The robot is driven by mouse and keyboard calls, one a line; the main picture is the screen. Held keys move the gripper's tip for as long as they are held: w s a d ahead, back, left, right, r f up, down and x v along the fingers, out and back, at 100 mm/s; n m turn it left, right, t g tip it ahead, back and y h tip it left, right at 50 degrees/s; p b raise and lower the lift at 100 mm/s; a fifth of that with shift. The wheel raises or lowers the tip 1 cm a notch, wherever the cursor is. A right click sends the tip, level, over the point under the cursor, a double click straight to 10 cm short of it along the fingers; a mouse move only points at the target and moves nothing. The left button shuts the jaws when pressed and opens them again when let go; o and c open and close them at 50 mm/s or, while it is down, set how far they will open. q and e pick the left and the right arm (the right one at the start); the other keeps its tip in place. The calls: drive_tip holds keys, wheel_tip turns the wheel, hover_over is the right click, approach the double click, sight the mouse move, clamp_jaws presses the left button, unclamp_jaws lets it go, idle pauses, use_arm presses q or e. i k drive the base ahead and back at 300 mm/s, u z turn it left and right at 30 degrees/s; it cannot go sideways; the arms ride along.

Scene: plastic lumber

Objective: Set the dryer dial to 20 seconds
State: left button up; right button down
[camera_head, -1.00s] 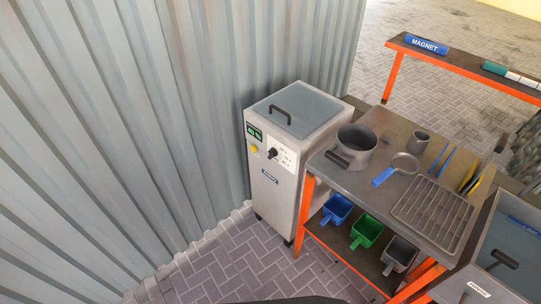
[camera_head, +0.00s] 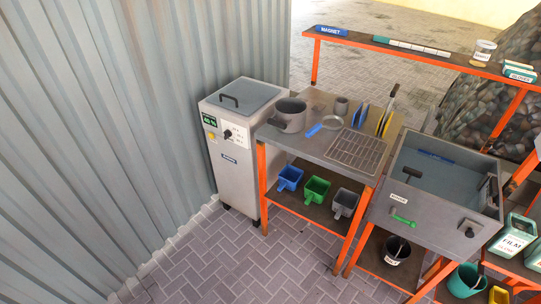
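The dryer (camera_head: 238,150) is a tall grey cabinet against the corrugated wall, left of the workbench. Its lid (camera_head: 240,98) is shut and has a dark handle. A black dial (camera_head: 228,134) sits on a white marked plate on its front, beside a small green display (camera_head: 209,120) and a yellow button (camera_head: 211,136). The dial's setting is too small to read. Neither of my grippers shows in the view.
A workbench (camera_head: 318,148) with a pot (camera_head: 290,115), a pan and a rack (camera_head: 357,151) adjoins the dryer's right side. A sink-like basin (camera_head: 440,225) stands farther right. The brick floor (camera_head: 230,265) in front of the dryer is clear.

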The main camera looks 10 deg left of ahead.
sight(228, 134)
drive_tip(key=z, duration=0.65)
drive_tip(key=k, duration=0.15)
drive_tip(key=u, duration=1.6)
drive_tip(key=i, duration=1.55)
drive_tip(key=z, duration=0.9)
drive_tip(key=i, duration=0.2)
drive_tip(key=z, duration=0.25)
